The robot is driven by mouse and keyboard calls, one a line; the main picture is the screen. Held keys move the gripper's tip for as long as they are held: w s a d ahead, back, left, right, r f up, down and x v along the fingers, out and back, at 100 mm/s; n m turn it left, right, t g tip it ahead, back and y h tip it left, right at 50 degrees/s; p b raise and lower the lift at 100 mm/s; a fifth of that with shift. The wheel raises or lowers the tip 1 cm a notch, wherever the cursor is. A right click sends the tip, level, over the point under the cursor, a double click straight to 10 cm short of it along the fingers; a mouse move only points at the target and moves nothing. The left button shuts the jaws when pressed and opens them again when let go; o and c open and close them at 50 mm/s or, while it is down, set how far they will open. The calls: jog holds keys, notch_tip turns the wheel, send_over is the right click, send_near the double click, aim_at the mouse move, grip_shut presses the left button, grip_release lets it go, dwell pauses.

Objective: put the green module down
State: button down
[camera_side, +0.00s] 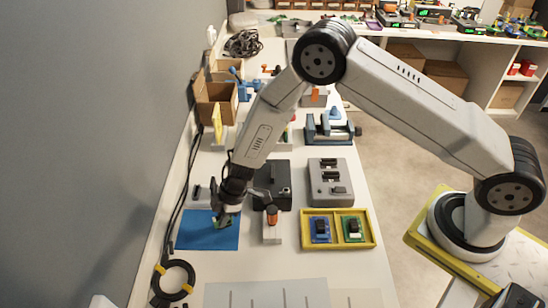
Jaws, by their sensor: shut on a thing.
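My gripper (225,216) is low over the blue mat (195,236), near its upper right part. It is shut on the green module (222,223), which shows only as a small green patch beneath the fingers. I cannot tell whether the module touches the mat or is just above it. A yellow tray (305,244) to the right has two compartments. A blue module (320,230) lies in its left compartment and another green module (353,229) in its right one.
A small stand with an orange-topped part (272,222) stands close right of the mat. A black box (273,184) and a grey device (331,183) are behind. Open cardboard cartons (216,101) stand farther back.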

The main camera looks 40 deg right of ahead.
jog(key=shift+f, duration=0.45)
jog(key=c, duration=0.7)
grip_release()
jog(key=shift+r, duration=0.2)
jog(key=shift+v, duration=6.15)
